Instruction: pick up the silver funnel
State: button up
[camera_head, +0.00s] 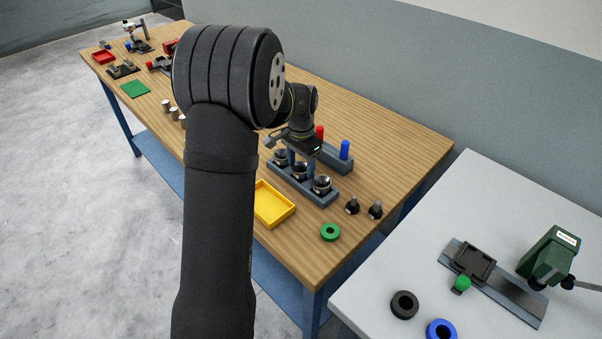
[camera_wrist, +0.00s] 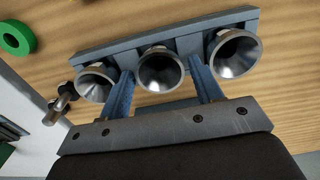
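Three silver funnels sit in a row in a dark grey rack (camera_wrist: 205,24), mouths toward the wrist camera. The middle funnel (camera_wrist: 160,70) is between my gripper's two blue-grey fingers (camera_wrist: 161,78), one on each side with gaps visible. My gripper is open; nothing is clamped. The left funnel (camera_wrist: 94,84) and right funnel (camera_wrist: 233,54) are outside the fingers. In the head view, my gripper (camera_head: 301,162) is over the rack (camera_head: 313,195), around the middle funnel (camera_head: 300,171). My arm hides part of the bench there.
A grey block (camera_head: 336,160) with red and blue pegs is just behind the rack. Bare wood is clear right of the blue peg.

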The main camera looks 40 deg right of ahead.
jog(key=c, duration=0.8)
jog(key=shift+c, duration=0.4)
jog(key=shift+r, duration=0.1)
jog(key=shift+r, duration=0.6)
jog(key=s+r, duration=1.1)
jog(key=r, duration=0.1)
jog(key=shift+s+d, duration=0.3)
jog(key=shift+d, duration=0.05)
